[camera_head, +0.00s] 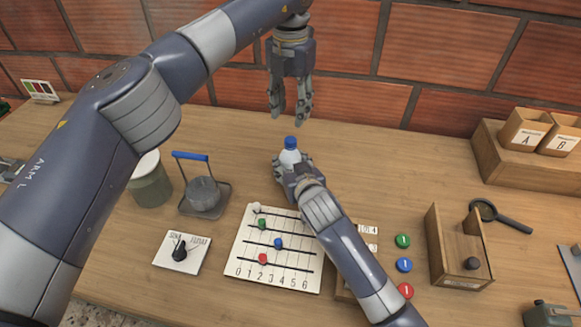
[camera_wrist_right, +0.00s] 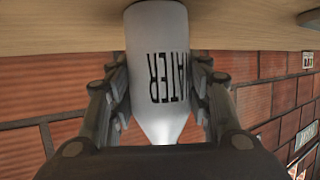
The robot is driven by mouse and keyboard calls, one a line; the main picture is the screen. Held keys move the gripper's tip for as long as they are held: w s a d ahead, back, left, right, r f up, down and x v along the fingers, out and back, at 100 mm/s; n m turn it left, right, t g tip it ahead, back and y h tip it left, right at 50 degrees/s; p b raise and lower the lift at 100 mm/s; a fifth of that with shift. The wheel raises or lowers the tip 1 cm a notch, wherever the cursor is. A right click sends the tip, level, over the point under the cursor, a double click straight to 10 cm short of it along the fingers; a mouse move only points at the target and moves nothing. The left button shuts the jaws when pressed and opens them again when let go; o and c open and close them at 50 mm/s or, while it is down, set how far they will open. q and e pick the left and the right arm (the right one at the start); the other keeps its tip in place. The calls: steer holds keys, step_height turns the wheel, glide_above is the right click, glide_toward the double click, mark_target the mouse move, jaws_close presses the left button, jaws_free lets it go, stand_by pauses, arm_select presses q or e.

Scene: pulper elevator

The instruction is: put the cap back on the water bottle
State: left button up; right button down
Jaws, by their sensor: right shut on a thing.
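The white water bottle (camera_head: 290,157) stands upright on the table near its back. A blue cap (camera_head: 290,142) sits at the top of its neck; I cannot tell how tightly it is seated. My right gripper (camera_head: 293,164) is shut on the bottle's body, one finger on each side. The right wrist view shows the bottle (camera_wrist_right: 158,60) upside down in the picture, with its "WATER" lettering between the fingers (camera_wrist_right: 160,95); the cap is hidden there. My left gripper (camera_head: 289,116) hangs fingers down just above the cap, open and empty, apart from it.
A bead board (camera_head: 232,276), a dial plate (camera_head: 164,257), a weight on a blue-handled stand (camera_head: 190,156) and a jar (camera_head: 150,192) stand left of my right arm. Coloured discs (camera_head: 403,241), a wooden box (camera_head: 434,247) and a magnifier (camera_head: 512,222) lie right. Table right of the bottle is clear.

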mark_target(291, 139)
arm_select(q)
steer(key=n, duration=0.5)
steer(key=shift+n, duration=0.3)
arm_select(e)
steer(key=shift+f, duration=0.1)
arm_select(q)
steer(key=n, duration=1.6)
steer(key=shift+f, duration=4)
